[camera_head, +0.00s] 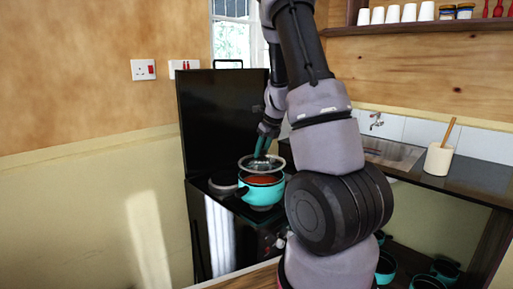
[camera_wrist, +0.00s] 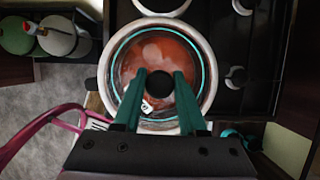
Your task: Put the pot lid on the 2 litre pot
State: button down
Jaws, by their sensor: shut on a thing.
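The turquoise pot (camera_head: 261,194) stands on the dark stove, with something red-brown inside. The clear glass pot lid (camera_head: 262,166) is just above the pot's mouth in the head view, slightly towards the back, with a thin gap showing at the front. My gripper (camera_head: 262,152) is above the lid, shut on its knob. In the wrist view, the teal fingers of my gripper (camera_wrist: 158,78) are on both sides of the dark knob (camera_wrist: 157,86). The lid's glass (camera_wrist: 160,50) overlaps the pot there, and a turquoise ring shows through it.
Another pan (camera_head: 223,184) sits on the stove left of the pot. A raised black stove cover (camera_head: 215,120) stands behind. A sink counter (camera_head: 465,183) with a utensil crock (camera_head: 438,159) is to the right. Several more turquoise pots (camera_head: 428,282) are low at the right.

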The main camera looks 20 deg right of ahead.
aim_at(263, 158)
jog(key=shift+w, duration=0.15)
jog(key=shift+f, duration=1.75)
jog(key=shift+f, duration=0.6)
jog(key=shift+c, duration=1.9)
grip_release()
jog(key=shift+r, duration=0.1)
